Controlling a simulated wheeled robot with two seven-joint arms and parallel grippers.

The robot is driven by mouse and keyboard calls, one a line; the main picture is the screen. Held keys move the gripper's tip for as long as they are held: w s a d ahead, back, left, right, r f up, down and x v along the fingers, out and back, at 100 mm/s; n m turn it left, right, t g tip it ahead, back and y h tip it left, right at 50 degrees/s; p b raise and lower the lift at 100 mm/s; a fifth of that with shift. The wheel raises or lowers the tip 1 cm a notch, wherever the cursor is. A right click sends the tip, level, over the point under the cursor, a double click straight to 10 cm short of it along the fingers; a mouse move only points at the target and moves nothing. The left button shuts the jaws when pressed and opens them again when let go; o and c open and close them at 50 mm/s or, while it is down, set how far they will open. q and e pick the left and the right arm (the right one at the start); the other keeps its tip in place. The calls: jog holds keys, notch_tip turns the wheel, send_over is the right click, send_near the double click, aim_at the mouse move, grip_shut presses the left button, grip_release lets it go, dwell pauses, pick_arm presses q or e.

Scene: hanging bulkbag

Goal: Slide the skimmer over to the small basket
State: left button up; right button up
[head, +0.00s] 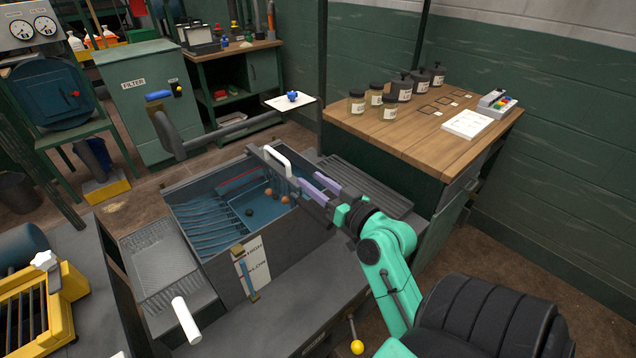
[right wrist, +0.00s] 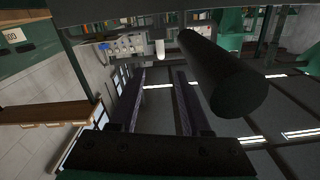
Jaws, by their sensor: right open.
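A white handle (head: 278,158), which looks like the skimmer's, stands at the far right edge of the open tank (head: 215,255); the rest of the skimmer is hard to make out. My right gripper (head: 313,187) reaches over the tank's right side. Its purple-grey fingers are apart, just right of the handle, and I see nothing between them. In the right wrist view its two fingers (right wrist: 162,100) are also apart. I cannot pick out a small basket with certainty. My left gripper is not in view.
The tank holds blue water with several brown balls (head: 284,199). Ribbed trays flank it at left (head: 158,262) and right (head: 375,190). A grey pipe (head: 220,133) crosses behind. A wooden bench (head: 425,135) with jars stands close on the right.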

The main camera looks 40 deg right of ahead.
jog(key=shift+s, duration=0.5)
jog(key=m+g+y+p, duration=0.3)
jog(key=m+y+p, duration=0.2)
jog(key=p, duration=0.7)
send_near(275, 152)
jog(key=shift+m, duration=0.3)
jog(key=b+x, duration=0.2)
jog(key=b, duration=0.2)
jog(key=b+x, duration=0.3)
jog(key=b, duration=0.1)
jog(key=b+x, duration=0.3)
jog(key=shift+d+f+b, duration=0.15)
jog(key=shift+f+b, duration=0.25)
jog(key=shift+x, duration=1)
